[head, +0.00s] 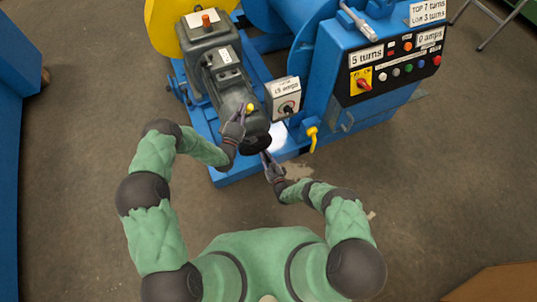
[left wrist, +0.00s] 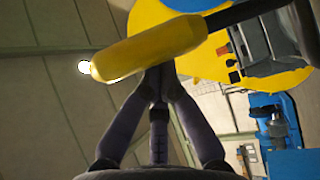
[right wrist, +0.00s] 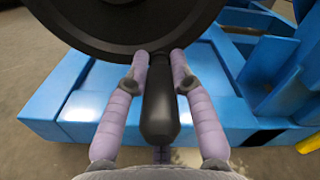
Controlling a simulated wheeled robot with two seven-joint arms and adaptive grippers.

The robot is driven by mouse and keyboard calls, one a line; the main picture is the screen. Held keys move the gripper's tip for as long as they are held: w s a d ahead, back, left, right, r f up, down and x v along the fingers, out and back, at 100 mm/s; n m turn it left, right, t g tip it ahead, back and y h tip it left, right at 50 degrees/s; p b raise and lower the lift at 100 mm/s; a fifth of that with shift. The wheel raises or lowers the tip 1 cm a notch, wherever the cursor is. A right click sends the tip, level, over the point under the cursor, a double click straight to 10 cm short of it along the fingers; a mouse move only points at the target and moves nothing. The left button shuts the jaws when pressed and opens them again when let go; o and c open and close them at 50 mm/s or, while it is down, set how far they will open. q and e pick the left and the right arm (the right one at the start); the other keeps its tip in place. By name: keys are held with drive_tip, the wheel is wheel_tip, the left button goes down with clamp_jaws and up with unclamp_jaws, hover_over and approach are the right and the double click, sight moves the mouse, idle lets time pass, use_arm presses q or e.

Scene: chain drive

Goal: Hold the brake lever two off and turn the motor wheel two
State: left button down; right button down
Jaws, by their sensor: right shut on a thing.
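The brake lever (left wrist: 150,50) has a yellow grip on a dark rod. Its yellow end also shows beside the grey motor in the head view (head: 250,108). My left gripper (left wrist: 158,72) has its fingers drawn together, with the tips at the grip's edge; they are not around it. In the head view it is beside the lever (head: 241,113). The motor wheel (right wrist: 120,20) is a black disc with a black handle (right wrist: 160,110); it is low on the motor's end in the head view (head: 256,144). My right gripper (right wrist: 159,70) is shut on that handle, one finger each side.
A grey switch box (head: 285,97) stands right of the motor. A blue control cabinet (head: 385,75) with buttons and signs is further right. A yellow handle (head: 313,138) hangs below it. The blue base frame (head: 235,173) lies under the wheel. Open floor surrounds it.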

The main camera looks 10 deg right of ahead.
drive_tip(key=shift+s+a+f+m, duration=0.15)
drive_tip(key=shift+a+m, duration=0.15)
drive_tip(key=shift+m, duration=0.5)
drive_tip(key=shift+s+a+m, duration=0.1)
drive_tip(key=shift+a+m, duration=0.15)
drive_tip(key=shift+m, duration=0.55)
drive_tip(key=c, duration=1)
unclamp_jaws()
drive_tip(key=shift+c, duration=0.2)
drive_tip(key=v, duration=1.2)
